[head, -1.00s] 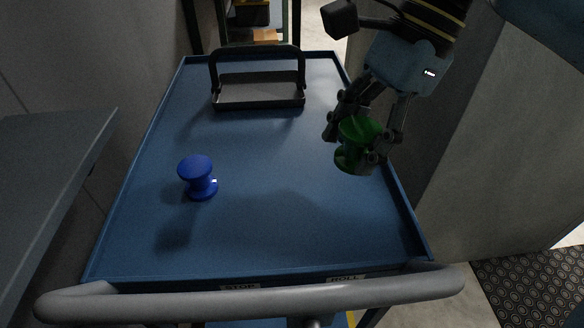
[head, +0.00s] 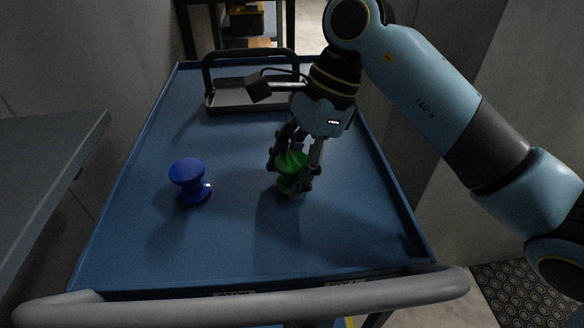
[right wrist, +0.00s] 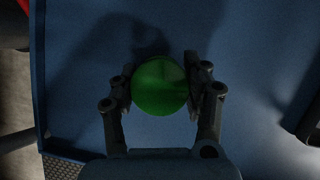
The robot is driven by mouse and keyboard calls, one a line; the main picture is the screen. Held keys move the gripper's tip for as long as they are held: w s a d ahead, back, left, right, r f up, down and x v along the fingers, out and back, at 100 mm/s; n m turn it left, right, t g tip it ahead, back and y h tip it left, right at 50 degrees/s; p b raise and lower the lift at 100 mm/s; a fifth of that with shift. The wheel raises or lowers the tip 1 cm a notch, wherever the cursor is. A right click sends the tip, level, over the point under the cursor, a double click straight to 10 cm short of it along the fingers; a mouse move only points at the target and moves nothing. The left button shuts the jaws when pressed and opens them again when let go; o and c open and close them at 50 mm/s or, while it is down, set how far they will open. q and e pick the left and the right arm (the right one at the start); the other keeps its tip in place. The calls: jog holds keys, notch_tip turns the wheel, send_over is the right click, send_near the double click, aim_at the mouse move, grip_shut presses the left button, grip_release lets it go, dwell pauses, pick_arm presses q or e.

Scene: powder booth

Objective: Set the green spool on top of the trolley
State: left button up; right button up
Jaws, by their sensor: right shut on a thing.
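The green spool (head: 289,172) is between the fingers of my right gripper (head: 294,170), which is shut on it. The spool is over the middle of the blue trolley top (head: 235,235); whether its base touches the surface I cannot tell. In the right wrist view, the spool's round green top (right wrist: 160,86) sits between the two fingers (right wrist: 160,92), with the blue trolley surface (right wrist: 75,75) behind it. My left gripper is in neither view.
A blue spool (head: 189,180) stands on the trolley to the left. A grey tray with a black handle (head: 226,98) is at the far end. A grey push bar (head: 250,303) crosses the near end. The trolley's near middle is clear.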

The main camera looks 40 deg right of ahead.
jog(key=shift+f, duration=0.1)
jog(key=o, duration=1.3)
jog(key=shift+r, duration=0.3)
jog(key=p+v, duration=0.1)
jog(key=v, duration=1)
jog(key=shift+d+r, duration=0.25)
jog(key=shift+r, duration=0.1)
